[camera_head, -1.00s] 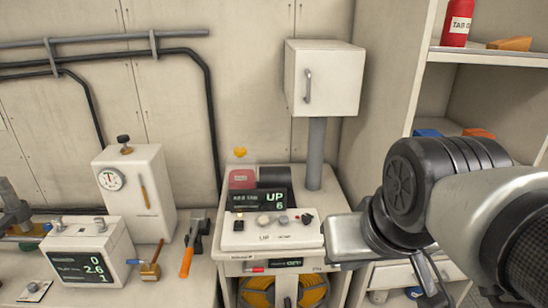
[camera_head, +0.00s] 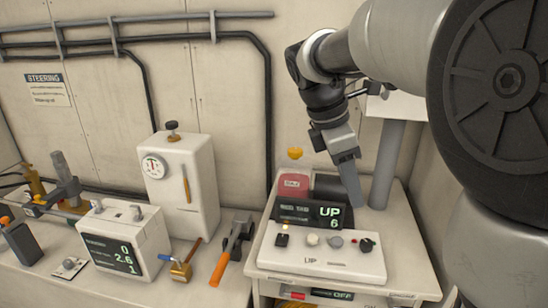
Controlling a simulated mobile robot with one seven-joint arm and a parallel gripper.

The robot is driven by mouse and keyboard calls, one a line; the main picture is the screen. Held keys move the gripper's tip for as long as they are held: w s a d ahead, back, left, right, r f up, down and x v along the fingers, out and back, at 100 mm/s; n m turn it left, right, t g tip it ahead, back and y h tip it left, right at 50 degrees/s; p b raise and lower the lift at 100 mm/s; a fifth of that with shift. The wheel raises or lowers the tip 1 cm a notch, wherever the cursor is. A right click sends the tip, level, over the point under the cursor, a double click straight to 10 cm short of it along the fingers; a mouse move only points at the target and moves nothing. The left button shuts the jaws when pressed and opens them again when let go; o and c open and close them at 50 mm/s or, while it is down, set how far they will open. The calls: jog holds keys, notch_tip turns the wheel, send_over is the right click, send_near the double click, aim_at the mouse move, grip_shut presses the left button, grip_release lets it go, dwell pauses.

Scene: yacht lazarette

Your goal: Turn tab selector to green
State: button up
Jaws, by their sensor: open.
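I cannot tell which is the tab selector, and I see no clear green mark. My gripper (camera_head: 354,198) points down, open, above and behind the panel's right half, apart from the knobs. Its fingers show edge-on.
A red box (camera_head: 293,185) stands behind the display. A grey post (camera_head: 388,165) rises at the right rear, near my gripper.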

jog(key=w, duration=0.1)
jog(key=n+b, duration=0.1)
jog(key=b, duration=0.2)
send_near(367, 242)
jog(key=x, duration=0.8)
jog(key=shift+f, duration=0.1)
jog(key=c, duration=1)
jog(key=shift+c, duration=0.2)
